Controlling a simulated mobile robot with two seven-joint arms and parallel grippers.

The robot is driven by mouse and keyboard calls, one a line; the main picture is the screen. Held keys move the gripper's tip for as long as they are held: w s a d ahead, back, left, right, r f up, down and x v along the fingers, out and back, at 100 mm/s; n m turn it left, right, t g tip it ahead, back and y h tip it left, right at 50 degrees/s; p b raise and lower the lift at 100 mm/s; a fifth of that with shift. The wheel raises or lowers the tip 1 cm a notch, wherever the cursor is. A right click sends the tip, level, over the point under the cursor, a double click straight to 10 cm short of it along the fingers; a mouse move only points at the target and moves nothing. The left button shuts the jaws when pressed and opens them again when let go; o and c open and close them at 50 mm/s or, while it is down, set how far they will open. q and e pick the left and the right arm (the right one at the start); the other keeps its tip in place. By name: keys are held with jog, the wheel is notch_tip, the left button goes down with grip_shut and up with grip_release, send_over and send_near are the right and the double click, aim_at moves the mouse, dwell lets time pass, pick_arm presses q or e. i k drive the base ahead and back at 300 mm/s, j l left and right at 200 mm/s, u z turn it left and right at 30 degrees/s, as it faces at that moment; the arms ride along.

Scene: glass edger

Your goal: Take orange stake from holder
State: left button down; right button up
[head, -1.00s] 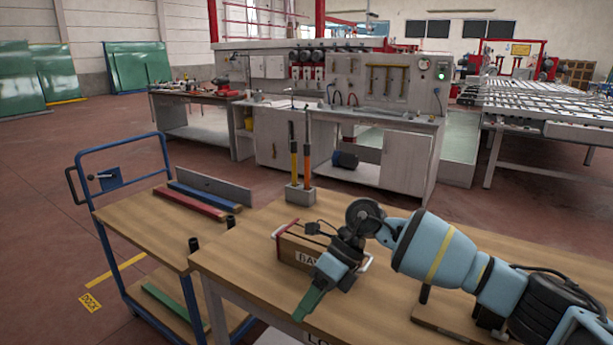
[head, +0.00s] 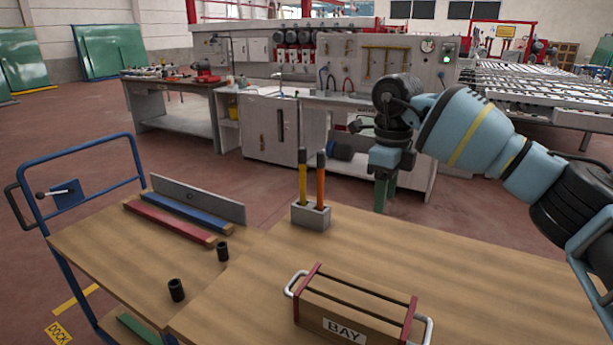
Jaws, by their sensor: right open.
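The orange stake (head: 320,184) stands upright in a grey block holder (head: 311,216) on the wooden table. Its upper end is dark. A yellow stake (head: 302,180) stands upright in the same holder, just left of it. My right gripper (head: 381,197) hangs pointing down, to the right of the holder and apart from both stakes. Its green fingers are seen nearly edge-on, and nothing shows between them. My left gripper is not in view.
A wooden box marked BAY (head: 350,308) with metal handles lies at the table's front. A blue-framed cart (head: 90,245) stands left, bearing red (head: 170,221) and blue (head: 200,211) bars and black cylinders. The table right of the holder is clear.

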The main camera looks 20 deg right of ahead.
aim_at(321, 155)
jog(key=i, duration=1)
